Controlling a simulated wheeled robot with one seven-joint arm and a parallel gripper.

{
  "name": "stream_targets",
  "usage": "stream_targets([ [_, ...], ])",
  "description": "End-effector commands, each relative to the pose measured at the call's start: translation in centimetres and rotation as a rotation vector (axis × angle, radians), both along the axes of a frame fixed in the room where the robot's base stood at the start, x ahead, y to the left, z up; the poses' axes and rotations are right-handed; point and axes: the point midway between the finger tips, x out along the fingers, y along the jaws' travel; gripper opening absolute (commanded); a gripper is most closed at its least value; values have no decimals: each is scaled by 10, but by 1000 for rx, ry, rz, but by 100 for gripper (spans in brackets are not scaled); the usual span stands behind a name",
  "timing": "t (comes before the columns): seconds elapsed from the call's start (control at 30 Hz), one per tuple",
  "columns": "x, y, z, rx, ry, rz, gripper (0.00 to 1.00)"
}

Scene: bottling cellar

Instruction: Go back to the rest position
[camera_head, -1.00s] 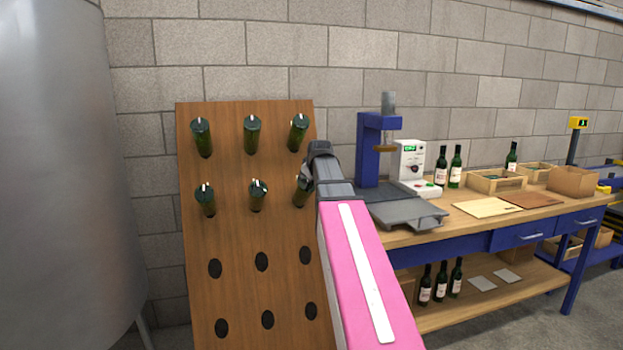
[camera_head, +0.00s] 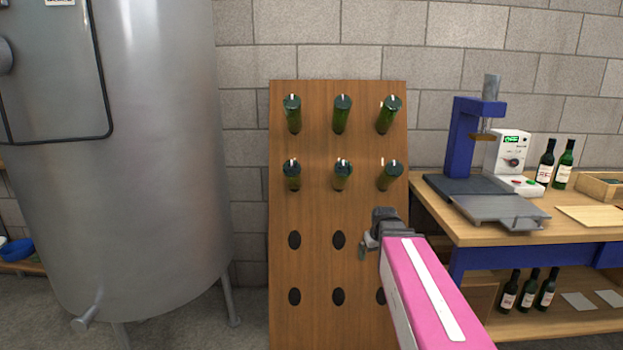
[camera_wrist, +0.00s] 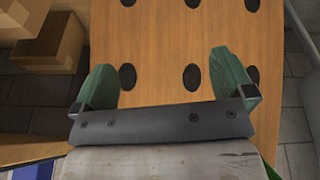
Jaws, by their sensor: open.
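My gripper (camera_head: 368,246) is in front of the wooden riddling board, near the right side of its empty lower rows. In the wrist view, my gripper (camera_wrist: 165,90) shows two green fingers spread wide with nothing between them. The board (camera_head: 315,215) stands against the wall and also fills the middle of the wrist view (camera_wrist: 160,55). Green bottles (camera_head: 341,115) fill its top two rows, necks in the holes. My gripper is apart from the bottles, below the right bottle (camera_head: 389,176) of the second row. My forearm hides part of the board's lower right.
A large steel tank (camera_head: 150,180) stands left of the board. A workbench (camera_head: 470,230) on the right carries a blue press (camera_head: 463,140), wine bottles (camera_head: 563,165) and a wooden crate (camera_head: 603,187). More bottles (camera_head: 528,290) stand on its lower shelf.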

Motion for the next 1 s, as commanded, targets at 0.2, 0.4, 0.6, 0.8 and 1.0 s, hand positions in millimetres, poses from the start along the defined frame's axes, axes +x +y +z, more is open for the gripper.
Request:
stream_targets([
  [0.2, -66, 22, -68, 26, 153, -96, 100],
  [0.4, -113, 35, -108, 29, 257, -169, 100],
  [0.6, -131, 39, -122, 27, 298, -202, 100],
  [0.8, -132, 39, -123, 27, 300, -203, 100],
  [1.0, -132, 39, -123, 27, 300, -203, 100],
])
